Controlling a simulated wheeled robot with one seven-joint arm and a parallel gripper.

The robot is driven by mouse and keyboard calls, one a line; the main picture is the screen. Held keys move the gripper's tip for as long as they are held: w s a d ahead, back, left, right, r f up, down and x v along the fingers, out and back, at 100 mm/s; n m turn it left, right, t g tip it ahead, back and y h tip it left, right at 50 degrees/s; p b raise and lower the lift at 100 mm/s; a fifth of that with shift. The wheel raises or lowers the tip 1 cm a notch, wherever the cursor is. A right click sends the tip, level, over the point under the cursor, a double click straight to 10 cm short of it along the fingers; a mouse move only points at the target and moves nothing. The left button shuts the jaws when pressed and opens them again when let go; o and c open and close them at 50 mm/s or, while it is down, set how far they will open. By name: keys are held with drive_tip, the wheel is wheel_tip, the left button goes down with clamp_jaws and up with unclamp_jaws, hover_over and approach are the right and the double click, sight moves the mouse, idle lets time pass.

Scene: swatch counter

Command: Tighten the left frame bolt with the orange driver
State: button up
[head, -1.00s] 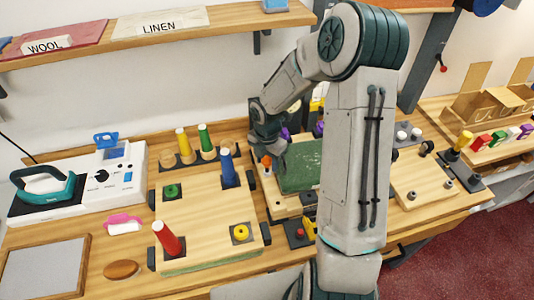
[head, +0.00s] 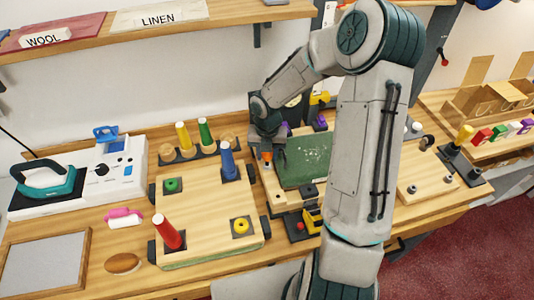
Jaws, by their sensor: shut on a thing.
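My gripper (head: 267,149) is at the left end of the green panel (head: 308,160), pointing down. It is shut on the orange driver (head: 267,157), of which only a small orange part shows between the fingers. The driver looks roughly upright over the left side of the wooden frame (head: 280,197) around the panel. The left frame bolt is not clearly visible here; my gripper and the driver cover that spot. I cannot tell whether the driver's tip touches it.
A pegboard with a red peg (head: 167,231) and a blue peg (head: 228,160) stands just left of the frame. Yellow (head: 183,136) and green (head: 205,132) pegs stand behind it. An iron (head: 47,182) is at far left. My arm hides the panel's right side.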

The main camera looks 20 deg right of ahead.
drive_tip(key=m+b, duration=0.1)
drive_tip(key=m, duration=0.3)
drive_tip(key=m+b, duration=0.1)
drive_tip(key=m, duration=0.3)
drive_tip(key=shift+f, duration=0.1)
drive_tip(key=m+b, duration=0.2)
drive_tip(key=m, duration=0.2)
drive_tip(key=shift+m, duration=0.3)
drive_tip(key=shift+s+m+b, duration=0.1)
drive_tip(key=shift+m+b, duration=0.2)
drive_tip(key=shift+m, duration=0.8)
drive_tip(key=o, duration=0.7)
drive_tip(key=shift+o, duration=0.2)
